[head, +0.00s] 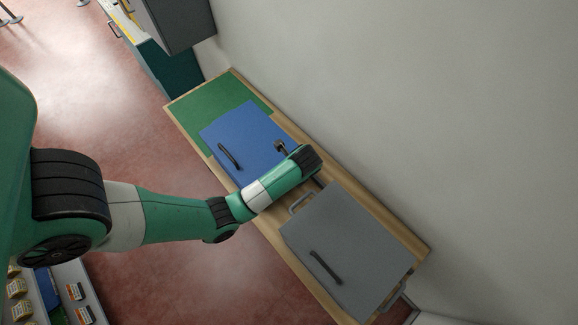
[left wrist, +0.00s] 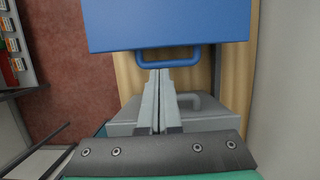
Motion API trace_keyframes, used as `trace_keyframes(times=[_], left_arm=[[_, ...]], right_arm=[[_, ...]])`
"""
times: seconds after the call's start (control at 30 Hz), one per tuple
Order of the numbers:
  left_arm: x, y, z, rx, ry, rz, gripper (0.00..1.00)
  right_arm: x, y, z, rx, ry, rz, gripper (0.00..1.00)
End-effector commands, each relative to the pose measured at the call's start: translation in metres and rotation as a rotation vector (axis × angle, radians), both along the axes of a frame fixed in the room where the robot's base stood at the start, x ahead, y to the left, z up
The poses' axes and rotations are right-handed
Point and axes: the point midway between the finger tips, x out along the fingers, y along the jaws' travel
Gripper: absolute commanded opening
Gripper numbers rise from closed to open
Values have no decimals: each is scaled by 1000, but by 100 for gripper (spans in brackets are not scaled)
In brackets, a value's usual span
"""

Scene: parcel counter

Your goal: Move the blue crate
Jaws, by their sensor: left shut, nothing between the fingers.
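The blue crate (head: 248,135) rests on the counter, partly over the green mat (head: 212,105), with a black handle on its face. In the left wrist view, the crate (left wrist: 165,22) fills the top, and its blue side handle (left wrist: 168,62) points toward me. My left gripper (left wrist: 158,73) is shut and empty, its two fingers side by side. Its tips appear close to the blue handle; I cannot tell whether they touch it. In the head view, my left wrist hides the fingers and the crate's near right corner. My right gripper is not in view.
A grey crate (head: 345,245) with side handles sits on the same wooden counter (head: 275,233), close to the blue one. A wall runs along the counter's right side. Bare green mat is free beyond the blue crate. A shelf with small goods (head: 72,292) stands at lower left.

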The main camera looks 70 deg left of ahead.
Motion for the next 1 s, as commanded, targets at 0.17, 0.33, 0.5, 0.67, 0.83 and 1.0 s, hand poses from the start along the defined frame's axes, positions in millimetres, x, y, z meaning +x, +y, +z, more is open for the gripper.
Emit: trace_keyframes(times=[0.17, 0.33, 0.5, 0.67, 0.83, 1.0], left_arm=[[-5, 8, -31, -1, 6, 2, 0], [-8, 17, -63, -1, 3, 1, 0], [-10, 22, -83, -1, 2, 1, 0], [-10, 24, -88, 0, -1, 0, 0], [-10, 24, -88, 0, -1, 0, 0], [-8, 25, -87, 0, -1, -9, 0]], right_arm=[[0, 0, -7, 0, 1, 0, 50], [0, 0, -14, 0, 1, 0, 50], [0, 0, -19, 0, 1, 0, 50], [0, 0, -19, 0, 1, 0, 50], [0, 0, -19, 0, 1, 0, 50], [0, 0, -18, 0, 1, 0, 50]])
